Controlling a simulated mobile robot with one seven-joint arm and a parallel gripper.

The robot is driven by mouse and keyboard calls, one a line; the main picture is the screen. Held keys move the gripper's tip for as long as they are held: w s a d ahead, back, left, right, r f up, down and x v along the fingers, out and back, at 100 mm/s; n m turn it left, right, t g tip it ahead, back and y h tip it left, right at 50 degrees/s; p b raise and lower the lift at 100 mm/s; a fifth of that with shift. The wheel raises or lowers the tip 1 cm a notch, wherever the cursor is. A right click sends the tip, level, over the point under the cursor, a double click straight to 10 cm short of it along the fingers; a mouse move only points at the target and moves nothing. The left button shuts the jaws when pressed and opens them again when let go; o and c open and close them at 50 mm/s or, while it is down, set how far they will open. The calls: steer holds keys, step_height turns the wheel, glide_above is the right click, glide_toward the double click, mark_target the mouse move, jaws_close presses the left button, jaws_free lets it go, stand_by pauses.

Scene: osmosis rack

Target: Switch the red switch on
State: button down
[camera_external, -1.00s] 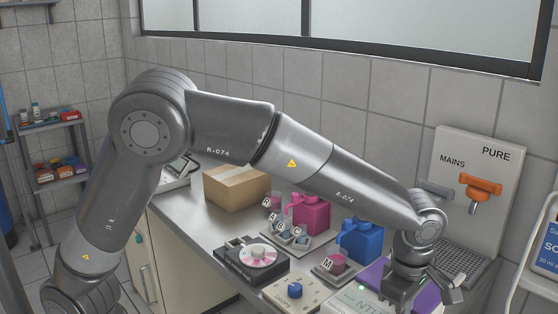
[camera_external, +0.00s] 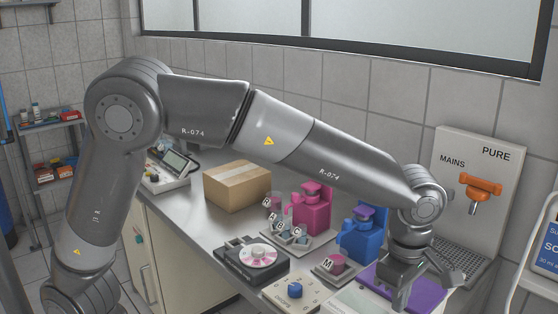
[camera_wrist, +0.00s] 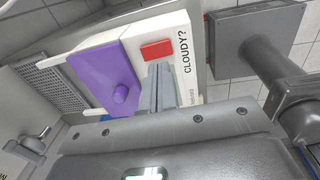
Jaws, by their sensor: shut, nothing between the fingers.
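The red switch (camera_wrist: 157,50) is a flat red rectangle on a white device (camera_wrist: 188,80) in the wrist view, near the printed word "CLOUDY?". A purple panel with a round knob (camera_wrist: 105,78) lies to its left. My gripper (camera_wrist: 161,67) is shut and empty, its fingertips just below the switch in the picture. I cannot tell whether they touch it, or which way the switch is set. In the external view my gripper (camera_external: 400,300) points down over the device beside the purple panel (camera_external: 420,290); the switch is hidden there.
A blue jug (camera_external: 360,240), a pink jug (camera_external: 311,212), a disc unit (camera_external: 254,259) and a blue-knob box (camera_external: 293,291) stand left of my gripper. A wall panel with an orange tap (camera_external: 480,188) is behind right. A cardboard box (camera_external: 237,186) stands farther left.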

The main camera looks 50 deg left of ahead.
step_height(320, 180, up, 9)
steer(key=s, duration=0.1)
steer(key=shift+s+r, duration=0.15)
steer(key=shift+w+r+t, duration=0.1)
steer(key=shift+w+t, duration=0.2)
steer(key=shift+w, duration=0.45)
steer(key=f, duration=0.4)
steer(key=w+f, duration=0.1)
steer(key=f, duration=0.4)
steer(key=w+f, duration=0.1)
steer(key=f, duration=0.4)
